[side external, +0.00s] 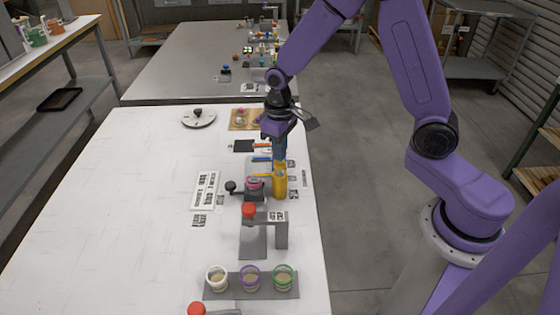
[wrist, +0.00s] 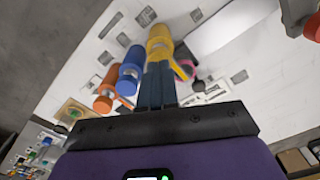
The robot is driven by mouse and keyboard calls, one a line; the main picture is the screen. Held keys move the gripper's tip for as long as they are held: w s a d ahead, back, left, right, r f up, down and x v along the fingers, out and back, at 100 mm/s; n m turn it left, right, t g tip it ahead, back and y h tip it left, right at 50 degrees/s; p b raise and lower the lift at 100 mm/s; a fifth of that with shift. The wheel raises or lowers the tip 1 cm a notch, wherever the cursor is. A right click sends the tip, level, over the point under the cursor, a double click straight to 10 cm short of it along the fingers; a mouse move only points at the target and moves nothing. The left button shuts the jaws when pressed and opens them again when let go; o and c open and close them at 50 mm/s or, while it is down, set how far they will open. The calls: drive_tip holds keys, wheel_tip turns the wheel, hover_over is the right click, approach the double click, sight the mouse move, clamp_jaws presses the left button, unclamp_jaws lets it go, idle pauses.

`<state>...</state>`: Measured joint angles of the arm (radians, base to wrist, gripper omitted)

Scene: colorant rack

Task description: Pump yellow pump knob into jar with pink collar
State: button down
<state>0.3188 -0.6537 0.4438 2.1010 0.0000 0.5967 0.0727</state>
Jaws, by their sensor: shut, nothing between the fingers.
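The yellow pump (side external: 279,186) stands near the right edge of the white table, its spout pointing left. It also shows in the wrist view (wrist: 160,42). The jar with the pink collar (side external: 255,184) sits on a dark stand left of the pump, by the spout's end. Its pink collar shows partly in the wrist view (wrist: 189,64), behind the yellow spout. My gripper (side external: 279,161) is shut and empty, pointing down at the top of the yellow pump. Its fingertips hide the knob, and I cannot tell whether they touch it. The fingers also show in the wrist view (wrist: 158,66).
Blue (wrist: 130,70) and orange (wrist: 107,92) pumps stand in a row beside the yellow one. A grey stand with a red knob (side external: 249,210) is nearer the camera. A rack (side external: 222,292) holds jars with white, purple and green collars. The table's left side is clear.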

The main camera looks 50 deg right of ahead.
drive_tip(key=shift+f, duration=0.1)
drive_tip(key=shift+f, duration=1.25)
drive_tip(key=shift+r, duration=1.35)
drive_tip(key=shift+f, duration=1.35)
drive_tip(key=shift+r, duration=1.35)
drive_tip(key=shift+f, duration=0.15)
